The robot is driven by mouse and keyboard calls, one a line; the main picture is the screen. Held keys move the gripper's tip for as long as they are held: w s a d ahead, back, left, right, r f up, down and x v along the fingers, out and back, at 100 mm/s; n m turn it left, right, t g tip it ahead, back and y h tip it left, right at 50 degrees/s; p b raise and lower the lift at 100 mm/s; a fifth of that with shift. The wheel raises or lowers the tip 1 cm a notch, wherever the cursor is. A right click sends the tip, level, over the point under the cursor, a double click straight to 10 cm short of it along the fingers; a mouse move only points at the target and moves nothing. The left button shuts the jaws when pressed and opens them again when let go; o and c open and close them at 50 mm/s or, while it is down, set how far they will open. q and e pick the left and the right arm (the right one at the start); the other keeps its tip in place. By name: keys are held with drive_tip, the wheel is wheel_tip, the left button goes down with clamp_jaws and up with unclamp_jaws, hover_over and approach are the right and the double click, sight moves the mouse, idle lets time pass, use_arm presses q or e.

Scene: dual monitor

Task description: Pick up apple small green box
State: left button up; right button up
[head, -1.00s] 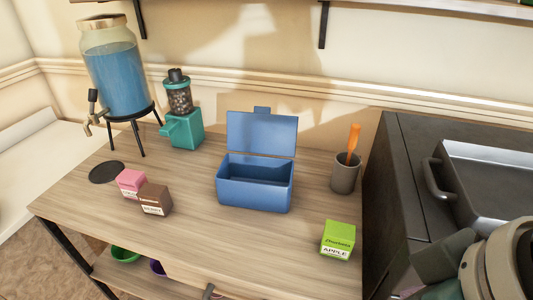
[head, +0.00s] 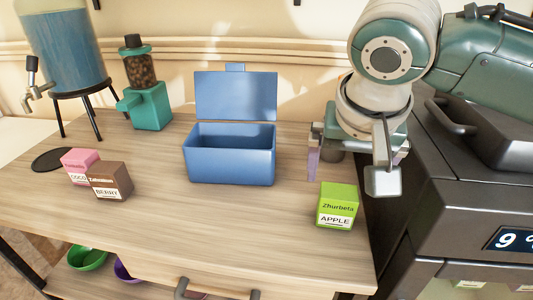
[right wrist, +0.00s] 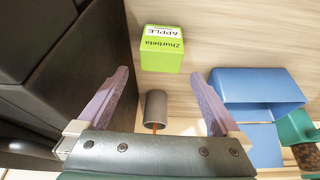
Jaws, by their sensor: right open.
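The small green apple box (head: 337,206) stands upright near the right front corner of the wooden table, with its "APPLE" label facing forward. It also shows in the right wrist view (right wrist: 162,48), beyond the fingertips. My right gripper (head: 345,175) is open and empty, above the table behind the green box and apart from it. In the right wrist view its two purple fingers (right wrist: 162,85) are spread wide, with the box ahead of the gap. My left gripper is not in view.
An open blue box (head: 231,158) stands left of the gripper. A grey cup (right wrist: 156,107) is close below the right gripper. Pink (head: 79,165) and brown (head: 109,181) boxes stand at left. The dark stove (head: 450,190) borders the table at right.

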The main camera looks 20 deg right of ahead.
sight(340, 191)
drive_tip(key=x, duration=0.3)
drive_tip(key=shift+a+b, duration=0.1)
drive_tip(key=shift+b, duration=0.25)
drive_tip(key=x, duration=0.2)
drive_tip(key=s+b+x, duration=0.1)
drive_tip(key=x, duration=0.1)
drive_tip(key=shift+a+f, duration=0.15)
drive_tip(key=shift+f, duration=0.05)
drive_tip(key=shift+w+f+b, duration=0.25)
drive_tip(key=shift+f+b, duration=0.15)
drive_tip(key=c, duration=1.3)
drive_tip(key=shift+c, duration=0.4)
drive_tip(key=shift+r, duration=0.2)
